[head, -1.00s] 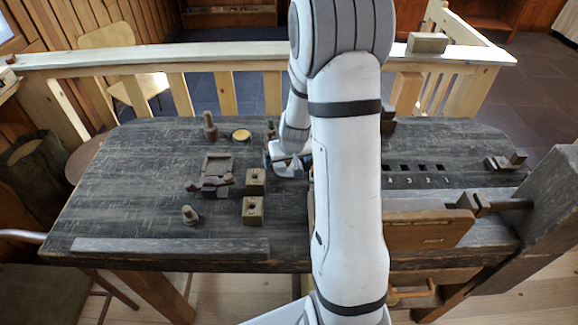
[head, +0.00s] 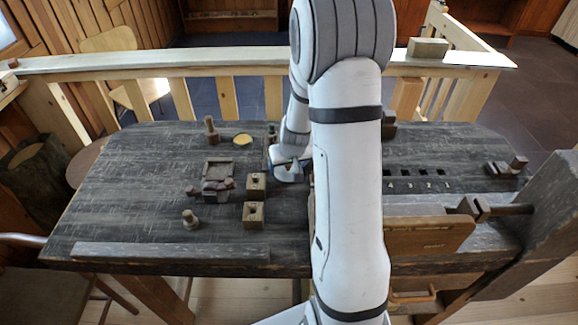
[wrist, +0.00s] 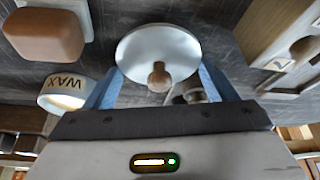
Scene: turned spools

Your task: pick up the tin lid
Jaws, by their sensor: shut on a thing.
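The tin lid (wrist: 157,52) is a round silvery disc with a small brown knob (wrist: 159,77), seen in the wrist view. My gripper (wrist: 158,75) has its two blue fingers on either side of the lid, shut on it. In the head view my gripper (head: 287,176) is low over the middle of the dark bench, partly behind my arm. The lid cannot be made out clearly there, and its height above the bench is hard to tell. A white tin marked WAX (wrist: 64,93) is left of the fingers; a round tin with yellow contents (head: 242,140) shows in the head view.
Two wooden blocks with holes (head: 256,184) (head: 253,215) stand just left of my gripper. A dark square tray (head: 218,170), a peg (head: 211,129) and a small turned piece (head: 190,219) lie further left. The bench's front left is mostly clear.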

